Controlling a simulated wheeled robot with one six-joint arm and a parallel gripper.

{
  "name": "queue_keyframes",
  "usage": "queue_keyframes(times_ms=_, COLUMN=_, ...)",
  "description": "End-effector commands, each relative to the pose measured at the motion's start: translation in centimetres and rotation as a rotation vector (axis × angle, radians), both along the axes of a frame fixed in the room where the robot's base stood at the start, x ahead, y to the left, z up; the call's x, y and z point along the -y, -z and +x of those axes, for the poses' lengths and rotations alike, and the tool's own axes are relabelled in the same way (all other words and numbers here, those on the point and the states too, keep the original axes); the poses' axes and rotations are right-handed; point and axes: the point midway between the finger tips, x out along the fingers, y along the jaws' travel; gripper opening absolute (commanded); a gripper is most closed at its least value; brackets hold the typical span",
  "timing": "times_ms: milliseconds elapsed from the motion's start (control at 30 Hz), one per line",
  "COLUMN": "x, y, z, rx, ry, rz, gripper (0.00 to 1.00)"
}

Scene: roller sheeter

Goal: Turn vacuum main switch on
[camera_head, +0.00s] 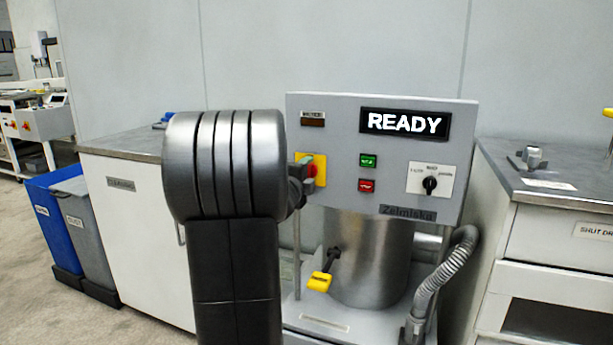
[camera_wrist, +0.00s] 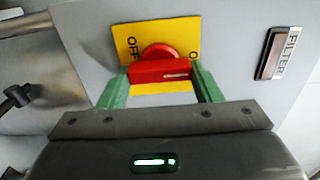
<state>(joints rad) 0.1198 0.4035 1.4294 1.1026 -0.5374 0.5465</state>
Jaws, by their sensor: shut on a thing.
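The vacuum main switch is a red rotary knob on a yellow plate (camera_head: 319,163) at the left side of the grey control panel (camera_head: 340,110). In the wrist view the red knob (camera_wrist: 160,68) sits on the yellow plate (camera_wrist: 188,34), with OFF lettering at its left and part of another label at its right. My gripper (camera_wrist: 158,78) is shut on the knob's red handle, one green finger on each side. In the head view my gripper (camera_head: 303,172) reaches the switch from the left, and my arm hides part of it. The panel display (camera_head: 404,123) reads READY.
A green button (camera_head: 368,161), a red button (camera_head: 367,185) and a black selector (camera_head: 430,184) are close by on the panel. A metal drum (camera_head: 368,260), yellow-handled lever (camera_head: 320,281) and grey hose (camera_head: 445,280) are below. Cabinets stand on both sides.

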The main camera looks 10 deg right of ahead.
Motion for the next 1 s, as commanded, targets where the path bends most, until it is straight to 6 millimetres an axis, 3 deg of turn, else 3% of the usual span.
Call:
queue_keyframes(times_ms=67, x=0.0, y=0.1, z=0.0, rx=0.0, ry=0.001, rz=0.004, gripper=0.35)
queue_keyframes(times_ms=100, x=0.0, y=0.1, z=0.0, rx=0.0, ry=0.001, rz=0.004, gripper=0.66)
queue_keyframes(times_ms=200, x=0.0, y=0.1, z=0.0, rx=-0.001, ry=0.001, rz=0.003, gripper=0.8)
queue_keyframes(times_ms=567, x=-0.4, y=-0.1, z=-0.5, rx=0.001, ry=-0.001, rz=0.001, gripper=0.8)
queue_keyframes(times_ms=1000, x=-5.5, y=-0.2, z=-8.0, rx=0.0, ry=-0.003, rz=0.001, gripper=0.8)
